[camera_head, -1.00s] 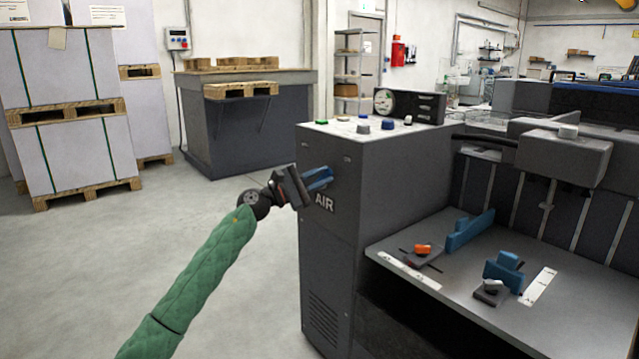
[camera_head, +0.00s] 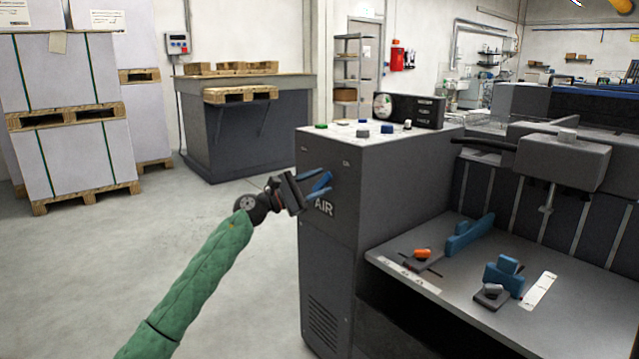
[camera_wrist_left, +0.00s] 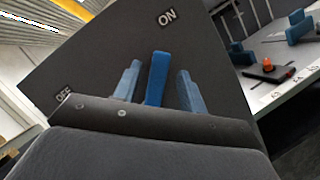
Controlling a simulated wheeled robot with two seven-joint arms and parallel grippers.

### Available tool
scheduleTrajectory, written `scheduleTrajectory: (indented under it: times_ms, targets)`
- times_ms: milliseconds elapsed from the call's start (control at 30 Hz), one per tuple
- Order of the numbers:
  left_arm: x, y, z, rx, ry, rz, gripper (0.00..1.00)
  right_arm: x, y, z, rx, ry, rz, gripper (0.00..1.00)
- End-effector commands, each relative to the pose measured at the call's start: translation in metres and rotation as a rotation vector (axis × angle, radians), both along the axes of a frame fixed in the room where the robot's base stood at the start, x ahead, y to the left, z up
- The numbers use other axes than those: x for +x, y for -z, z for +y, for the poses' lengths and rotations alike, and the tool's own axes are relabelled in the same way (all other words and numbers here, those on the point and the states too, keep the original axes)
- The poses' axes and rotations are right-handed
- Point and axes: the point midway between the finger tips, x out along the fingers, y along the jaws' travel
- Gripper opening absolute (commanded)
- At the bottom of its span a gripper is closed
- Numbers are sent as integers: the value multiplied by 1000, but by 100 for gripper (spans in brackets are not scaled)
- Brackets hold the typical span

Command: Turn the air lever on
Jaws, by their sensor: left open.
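My left gripper (camera_head: 320,187) is at the left face of the grey machine cabinet, just above its white AIR label (camera_head: 324,206). In the left wrist view its two light blue fingers (camera_wrist_left: 156,86) stand apart and open. The darker blue air lever (camera_wrist_left: 158,75) stands between them, with a gap visible on each side. The lever's free end points up in that picture, roughly toward the ON mark (camera_wrist_left: 167,17). The OFF mark (camera_wrist_left: 64,95) is at the lower left, by the gripper body. The lever's base is hidden by the gripper. My right gripper is out of view.
The cabinet top (camera_head: 345,142) carries several coloured buttons and a gauge box (camera_head: 410,109). To the right is a feed table (camera_head: 440,290) with blue and orange guides. Pallets of paper (camera_head: 75,160) and a dark counter (camera_head: 245,130) stand behind. The floor at left is clear.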

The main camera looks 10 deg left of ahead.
Motion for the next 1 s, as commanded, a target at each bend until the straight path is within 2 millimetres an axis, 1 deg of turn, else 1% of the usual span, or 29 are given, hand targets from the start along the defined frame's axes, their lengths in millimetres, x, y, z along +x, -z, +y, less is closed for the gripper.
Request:
scheduleTrajectory:
  times_ms: [300, 500, 667, 1000]
  targets:
    - [-26, 13, 37, 0, -1, 3, 42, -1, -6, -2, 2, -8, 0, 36]
    - [-37, 19, 52, 0, -1, 2, 42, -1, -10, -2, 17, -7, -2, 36]
    - [-39, 19, 56, -1, -1, 1, 42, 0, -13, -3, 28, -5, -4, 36]
    - [-39, 19, 56, 0, 0, 1, 42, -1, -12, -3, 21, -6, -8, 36]
